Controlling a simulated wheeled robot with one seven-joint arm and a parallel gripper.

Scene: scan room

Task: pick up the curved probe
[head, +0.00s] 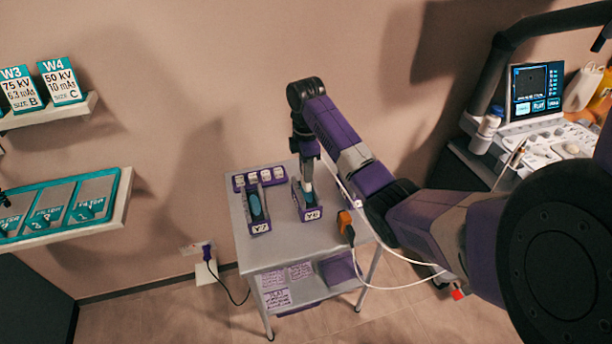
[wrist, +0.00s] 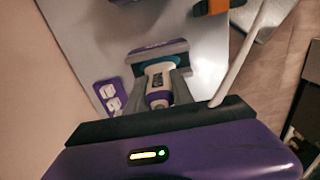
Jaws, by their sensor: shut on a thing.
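A probe with a white body, a purple band and a teal head (wrist: 158,84) is between the grey fingers of my gripper (wrist: 159,92) in the wrist view. My gripper (head: 307,178) is shut on it, pointing down over the holder marked Y8 (head: 311,214) in the head view. The probe's teal end is at that holder; I cannot tell whether it still touches it. The gripper hides part of the probe, so its curve is hard to judge. A second, teal-topped probe (head: 256,206) lies in the holder marked Y7 (head: 260,228), left of my gripper.
The holders stand on a grey cart (head: 285,240) near the wall. A purple rack with white pieces (head: 259,178) is at its back. A white cable (head: 345,190) and an orange connector (head: 346,228) are at the right edge. An ultrasound console (head: 540,130) stands at right.

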